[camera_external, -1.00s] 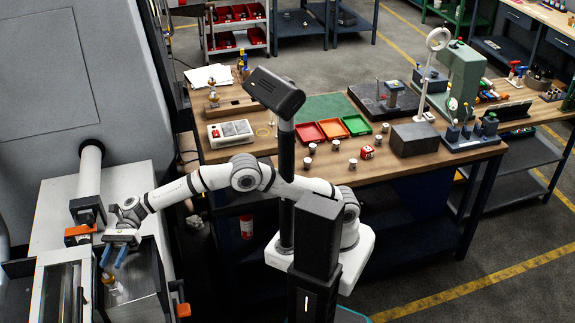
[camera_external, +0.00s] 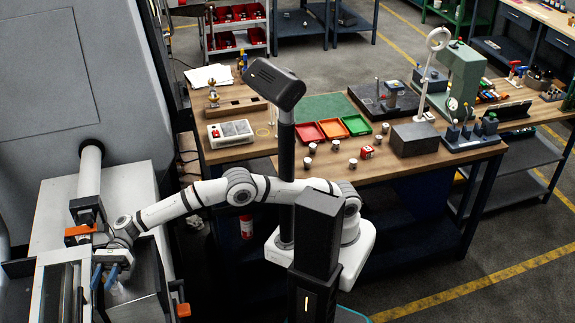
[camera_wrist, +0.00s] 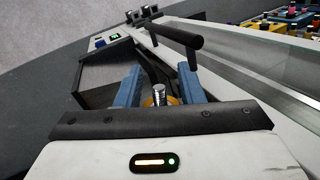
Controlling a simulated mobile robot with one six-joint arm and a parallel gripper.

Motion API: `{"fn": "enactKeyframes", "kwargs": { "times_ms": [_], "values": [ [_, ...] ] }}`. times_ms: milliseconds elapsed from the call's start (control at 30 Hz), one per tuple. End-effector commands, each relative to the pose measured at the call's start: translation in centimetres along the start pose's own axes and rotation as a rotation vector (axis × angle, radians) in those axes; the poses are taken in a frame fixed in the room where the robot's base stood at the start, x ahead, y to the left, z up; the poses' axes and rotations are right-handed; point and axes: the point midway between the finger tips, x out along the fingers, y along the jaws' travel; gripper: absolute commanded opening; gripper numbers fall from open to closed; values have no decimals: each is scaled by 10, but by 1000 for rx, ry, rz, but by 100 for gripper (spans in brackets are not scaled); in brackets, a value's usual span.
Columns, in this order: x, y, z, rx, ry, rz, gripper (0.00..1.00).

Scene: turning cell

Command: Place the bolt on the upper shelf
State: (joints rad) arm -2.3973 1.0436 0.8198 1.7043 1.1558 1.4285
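My gripper (camera_external: 105,279) points down over the metal tray area at the front of the grey machine, at the lower left of the external view. Its two blue fingers are apart. In the wrist view, the gripper (camera_wrist: 160,90) has a small silver ribbed piece, possibly the bolt (camera_wrist: 158,93), between its fingers, with a yellow-orange part just behind it. Gaps show on both sides of the piece, so the fingers do not appear to grip it. In the external view a pale object (camera_external: 118,291) shows partly behind the fingers. I cannot tell which shelf is the upper shelf.
The machine's tray wall (camera_external: 150,268) stands close right of my gripper. A dark bar handle (camera_wrist: 172,35) lies ahead in the wrist view. The workbench (camera_external: 300,178) holds red, orange and green trays and several small cylinders. A rack with red bins (camera_external: 240,38) stands behind.

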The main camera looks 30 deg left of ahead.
Motion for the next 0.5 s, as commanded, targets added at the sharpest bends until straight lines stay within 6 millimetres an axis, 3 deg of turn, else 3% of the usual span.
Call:
{"fn": "enactKeyframes", "kwargs": {
  "times_ms": [400, 500],
  "values": [
    [0, 0, 0, 0, 0, 0, 0],
    [0, 0, 0, 0, 1, 0, 0]
  ]
}}
